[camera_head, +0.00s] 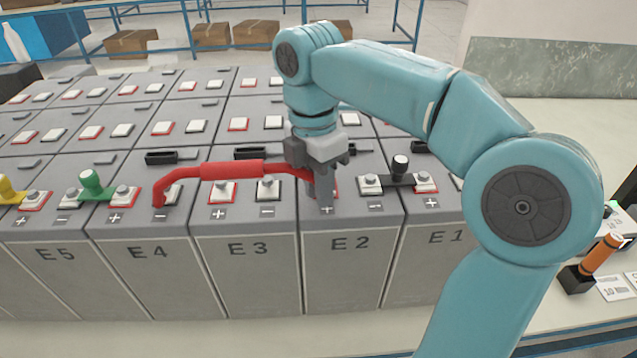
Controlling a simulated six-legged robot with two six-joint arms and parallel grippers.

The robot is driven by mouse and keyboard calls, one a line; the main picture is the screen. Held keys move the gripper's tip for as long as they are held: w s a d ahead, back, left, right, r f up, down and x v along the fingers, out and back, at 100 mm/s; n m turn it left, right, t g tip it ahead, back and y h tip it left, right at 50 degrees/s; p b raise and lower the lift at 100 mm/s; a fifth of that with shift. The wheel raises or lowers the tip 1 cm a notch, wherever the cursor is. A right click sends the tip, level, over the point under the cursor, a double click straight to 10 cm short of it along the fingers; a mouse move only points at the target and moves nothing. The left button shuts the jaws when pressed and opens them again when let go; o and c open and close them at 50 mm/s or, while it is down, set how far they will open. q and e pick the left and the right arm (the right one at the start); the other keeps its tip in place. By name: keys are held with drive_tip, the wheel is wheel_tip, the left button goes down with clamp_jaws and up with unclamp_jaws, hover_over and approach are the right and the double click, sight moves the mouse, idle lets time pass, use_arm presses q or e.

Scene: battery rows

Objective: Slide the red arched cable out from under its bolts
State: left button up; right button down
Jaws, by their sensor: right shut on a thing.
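The red arched cable (232,170) spans across battery E3 (248,270), from the minus terminal of battery E4 (146,270) to the plus terminal of battery E2 (350,265). Its left end comes down at the E4 minus post. My right gripper (322,190) points down over the E2 plus terminal and is shut on the cable's right end. The fingers hide that end and its bolt. My left gripper is not in view.
A black link (400,180) with a black knob joins E2 and E1. A green-capped link (90,182) sits left of E4. An orange-handled tool (602,254) stands at the right. More battery rows lie behind; boxes (212,37) are at the back.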

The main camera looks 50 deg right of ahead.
drive_tip(key=shift+s+a, duration=0.1)
drive_tip(key=shift+s+a, duration=0.25)
drive_tip(key=shift+a, duration=0.05)
drive_tip(key=shift+s+a, duration=0.2)
drive_tip(key=shift+a, duration=0.05)
drive_tip(key=shift+s+a+b, duration=0.25)
drive_tip(key=shift+a+b, duration=0.05)
drive_tip(key=shift+s+a, duration=0.2)
drive_tip(key=shift+a, duration=0.05)
drive_tip(key=shift+s+a, duration=0.2)
drive_tip(key=shift+a, duration=0.05)
drive_tip(key=shift+s+a, duration=0.1)
drive_tip(key=shift+s+f+b, duration=0.1)
drive_tip(key=shift+f+b, duration=0.25)
drive_tip(key=shift+f, duration=0.05)
idle(0.4)
